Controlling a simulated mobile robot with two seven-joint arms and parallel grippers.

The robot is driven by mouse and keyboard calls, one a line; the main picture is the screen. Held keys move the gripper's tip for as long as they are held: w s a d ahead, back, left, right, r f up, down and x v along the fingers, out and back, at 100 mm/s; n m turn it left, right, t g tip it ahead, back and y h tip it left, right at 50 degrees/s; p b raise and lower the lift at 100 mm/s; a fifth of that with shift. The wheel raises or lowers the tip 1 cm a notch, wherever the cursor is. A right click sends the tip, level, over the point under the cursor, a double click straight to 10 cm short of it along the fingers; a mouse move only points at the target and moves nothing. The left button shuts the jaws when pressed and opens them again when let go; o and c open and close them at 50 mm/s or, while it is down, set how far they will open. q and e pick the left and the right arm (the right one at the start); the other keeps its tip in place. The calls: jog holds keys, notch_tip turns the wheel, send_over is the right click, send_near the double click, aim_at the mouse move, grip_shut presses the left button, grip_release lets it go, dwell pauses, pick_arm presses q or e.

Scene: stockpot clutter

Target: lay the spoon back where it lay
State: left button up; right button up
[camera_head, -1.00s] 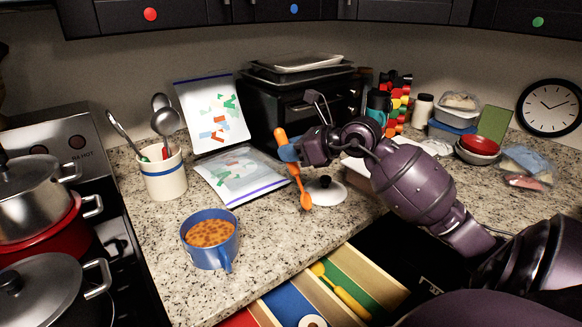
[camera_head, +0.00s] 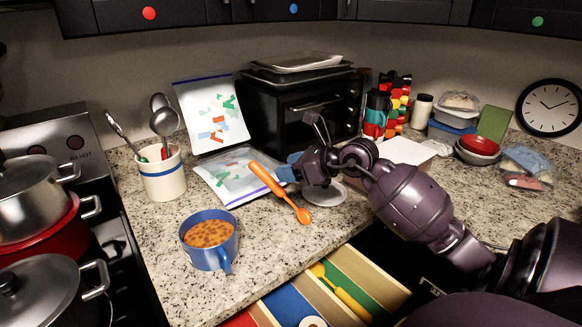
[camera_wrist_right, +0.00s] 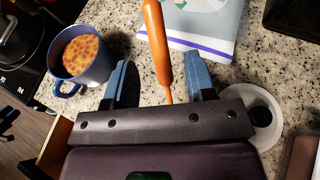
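The orange spoon (camera_head: 276,188) shows in the head view beside the blue fingers of my right gripper (camera_head: 288,168). Its bowl end is low over the granite counter and its handle slants up-left, in front of the flat bag. I cannot tell whether its whole length touches the counter. In the right wrist view the spoon handle (camera_wrist_right: 157,42) passes between the two blue fingers of the gripper (camera_wrist_right: 160,82). The fingers stand wide apart, with a gap on both sides of the handle. My left gripper is not in view.
A blue mug of food (camera_head: 210,237) stands left of the spoon. A white lid with a dark knob (camera_wrist_right: 262,116) lies close to the gripper. Behind are the flat bag (camera_head: 228,178), a utensil crock (camera_head: 163,178) and a black oven. An open drawer (camera_head: 345,290) lies below.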

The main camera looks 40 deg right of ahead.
jog(key=v, duration=1.2)
jog(key=shift+r+p, duration=0.15)
jog(key=shift+p, duration=0.15)
jog(key=shift+s, duration=0.1)
dwell(0.4)
